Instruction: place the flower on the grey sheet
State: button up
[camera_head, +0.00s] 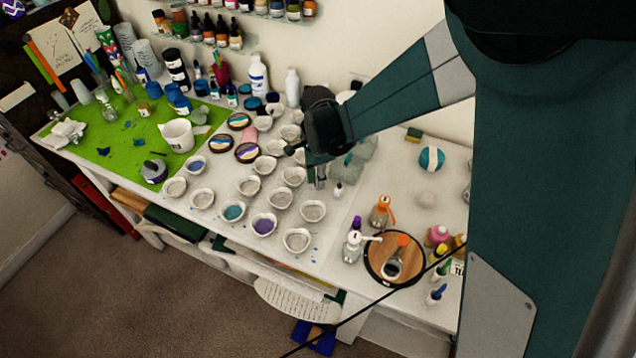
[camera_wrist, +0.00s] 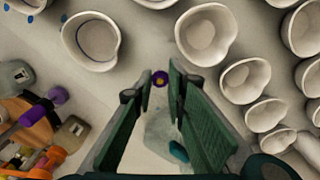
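The flower (camera_wrist: 160,78) is small and purple with a yellow centre. It shows in the wrist view between the tips of my gripper (camera_wrist: 160,73), with a narrow gap to each finger. My gripper looks open, pointing down at the white table. In the head view my gripper (camera_head: 320,184) is over the table, right of the rows of cups, and I cannot make out the flower there. The grey sheet (camera_head: 366,146) seems to be the greyish, uneven patch behind my gripper. It also shows between the fingers in the wrist view (camera_wrist: 160,128), partly hidden, with a teal spot on it.
Several white cups (camera_head: 296,240) stand close on the left and front. A round wooden tray (camera_head: 412,272) with bottles is at the front right. A green mat (camera_head: 110,150) lies at the left. A teal-striped ball (camera_head: 431,158) sits at the right, with bare table around it.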

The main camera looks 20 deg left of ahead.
jog(key=shift+f, duration=0.95)
jog(key=shift+f, duration=0.2)
jog(key=o, duration=0.3)
jog(key=shift+r, duration=0.15)
notch_tip(320, 180, up, 12)
jog(key=shift+r+p, duration=0.1)
jog(key=shift+p, duration=0.2)
dwell(0.7)
jog(key=shift+d, duration=0.1)
